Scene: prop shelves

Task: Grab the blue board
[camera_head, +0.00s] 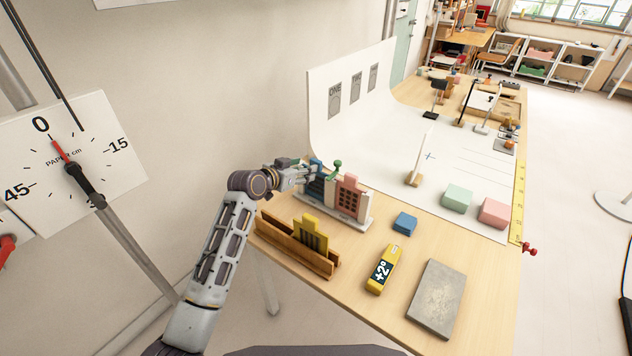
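The blue board (316,188) stands upright in a pale slotted stand (335,214) on the wooden table, left of a pink board (350,198) with window-like openings. My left gripper (312,170) reaches in from the left at the upper part of the blue board and covers some of it. It overlaps the board in the picture, but I cannot tell whether its fingers touch or hold it. The fingers are small and partly hidden among the board and a green knobbed part (337,165). My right gripper is not in view.
In front are a wooden holder (290,242) with a yellow board (311,234), a blue block (405,222), a yellow +2° piece (383,270) and a grey slab (437,297). Green (457,199) and pink (494,212) blocks stand right. A white backdrop (345,120) rises behind.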

